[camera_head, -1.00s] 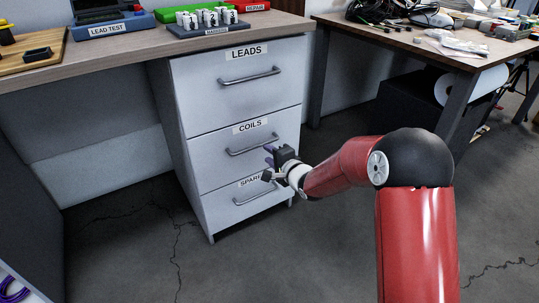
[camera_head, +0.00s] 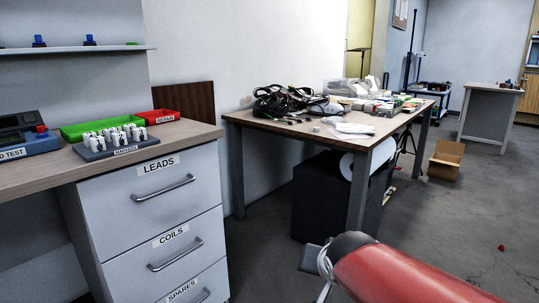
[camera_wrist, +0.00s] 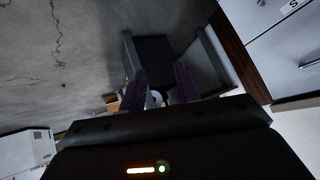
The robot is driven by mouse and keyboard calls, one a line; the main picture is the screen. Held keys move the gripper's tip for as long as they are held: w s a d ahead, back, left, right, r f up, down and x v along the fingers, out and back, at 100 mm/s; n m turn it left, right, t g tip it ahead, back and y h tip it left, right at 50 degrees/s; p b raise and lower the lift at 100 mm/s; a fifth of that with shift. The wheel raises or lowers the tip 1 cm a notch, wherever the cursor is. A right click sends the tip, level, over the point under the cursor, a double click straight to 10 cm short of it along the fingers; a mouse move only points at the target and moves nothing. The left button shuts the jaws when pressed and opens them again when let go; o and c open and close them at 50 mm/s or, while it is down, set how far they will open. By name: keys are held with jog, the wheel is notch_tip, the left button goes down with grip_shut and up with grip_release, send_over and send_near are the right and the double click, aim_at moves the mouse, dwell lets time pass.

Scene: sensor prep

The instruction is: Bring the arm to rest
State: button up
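My gripper (camera_wrist: 160,75) shows in the wrist view with its two purple fingers apart and nothing between them. Bare floor and the underside of a table lie beyond the fingers. In the head view my red arm (camera_head: 405,272) reaches in from the lower right, in front of the floor by the drawer cabinet. The gripper's fingers cannot be made out in the head view.
The drawer cabinet (camera_head: 165,229), labelled LEADS, COILS and SPARES, has its drawers shut. A cluttered table (camera_head: 372,141) with a black box (camera_head: 322,205) beneath stands behind my arm. A cardboard box (camera_head: 446,160) sits on the floor. Open floor lies right.

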jog(key=s+d+n+g, duration=0.1)
jog(key=s+d, duration=0.1)
jog(key=s, duration=0.6)
jog(key=s+d+n+g, duration=0.2)
jog(key=s, duration=0.7)
jog(key=shift+d+f+p, duration=0.35)
jog(key=shift+p, duration=0.1)
